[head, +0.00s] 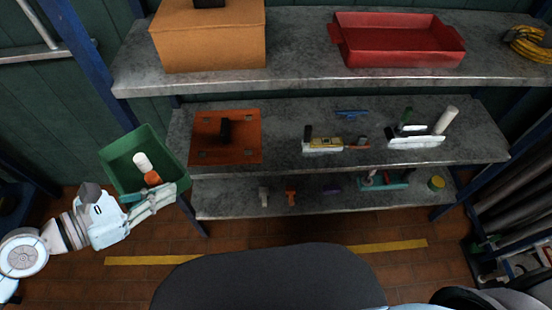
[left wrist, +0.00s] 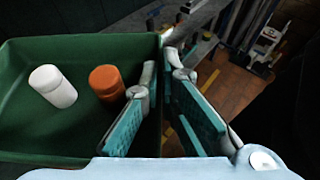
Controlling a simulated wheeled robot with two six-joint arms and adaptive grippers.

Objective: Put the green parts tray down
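The green parts tray (head: 120,168) is at the left in the head view, off the floor and left of the middle shelf. It holds a white bottle (head: 142,162) and an orange one (head: 152,178). My left gripper (head: 160,194) is at the tray's near right side. In the left wrist view, the tray (left wrist: 85,52) shows with its wall between my two teal finger pads (left wrist: 160,120), one pad inside and one outside. The fingers seem closed on this wall. The white bottle (left wrist: 53,87) and the orange bottle (left wrist: 106,83) stand apart inside. My right gripper is out of view.
The middle shelf (head: 285,160) bears an orange board (head: 240,148) and several tools, with bare patches between. The top shelf (head: 300,70) has an orange box (head: 210,40), a red tray (head: 398,55) and free room between them. A blue post (head: 70,40) stands at the left.

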